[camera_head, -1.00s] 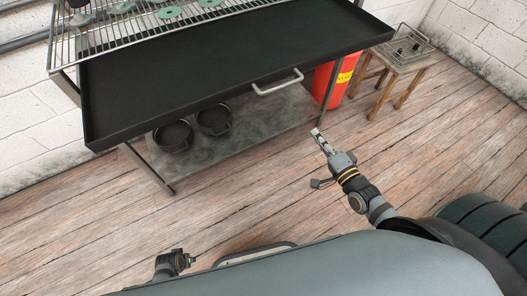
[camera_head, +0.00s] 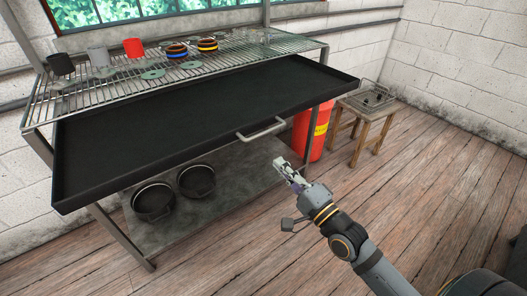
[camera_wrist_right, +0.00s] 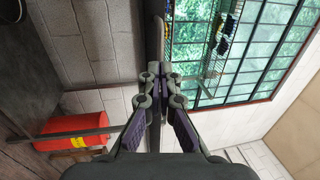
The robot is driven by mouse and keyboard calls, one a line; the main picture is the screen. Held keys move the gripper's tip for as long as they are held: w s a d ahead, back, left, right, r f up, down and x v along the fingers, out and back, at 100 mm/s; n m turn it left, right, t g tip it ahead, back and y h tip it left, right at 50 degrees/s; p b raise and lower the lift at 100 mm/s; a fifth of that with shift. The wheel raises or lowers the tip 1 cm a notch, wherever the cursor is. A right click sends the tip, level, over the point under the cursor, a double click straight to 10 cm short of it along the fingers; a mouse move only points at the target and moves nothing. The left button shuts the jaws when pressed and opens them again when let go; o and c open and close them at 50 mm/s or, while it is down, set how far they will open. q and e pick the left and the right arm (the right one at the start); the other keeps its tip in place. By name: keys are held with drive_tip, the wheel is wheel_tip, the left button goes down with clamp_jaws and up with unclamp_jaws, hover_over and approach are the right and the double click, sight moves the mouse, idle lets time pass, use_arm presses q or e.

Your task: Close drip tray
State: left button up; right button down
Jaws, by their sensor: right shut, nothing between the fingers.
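The black drip tray (camera_head: 190,128) is pulled out from under the wire rack and juts toward me. Its metal handle (camera_head: 262,131) is on the front edge, right of the middle. My right gripper (camera_head: 282,163) is shut and empty, a little below and to the right of the handle and apart from it in the head view. In the right wrist view my right gripper's fingers (camera_wrist_right: 153,78) are together, in front of a dark vertical edge that looks like the tray's. My left gripper is out of view.
On the wire rack (camera_head: 240,47) stand cups, coloured rings and flat green parts. Two black pots (camera_head: 153,201) sit on the lower shelf (camera_head: 225,185). A red bin (camera_head: 312,130) and a wooden stool (camera_head: 363,119) with a wire basket stand at right.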

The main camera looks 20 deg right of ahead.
use_arm(q)
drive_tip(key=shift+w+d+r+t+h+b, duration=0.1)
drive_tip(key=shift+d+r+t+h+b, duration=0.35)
drive_tip(key=shift+b, duration=0.75)
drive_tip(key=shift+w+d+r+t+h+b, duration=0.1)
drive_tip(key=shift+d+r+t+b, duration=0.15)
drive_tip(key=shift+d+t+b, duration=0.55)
use_arm(e)
drive_tip(key=x, duration=0.8)
drive_tip(key=shift+w+b, duration=0.15)
drive_tip(key=shift+b, duration=0.2)
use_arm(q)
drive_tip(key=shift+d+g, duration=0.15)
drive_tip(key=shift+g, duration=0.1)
use_arm(e)
drive_tip(key=shift+a, duration=0.1)
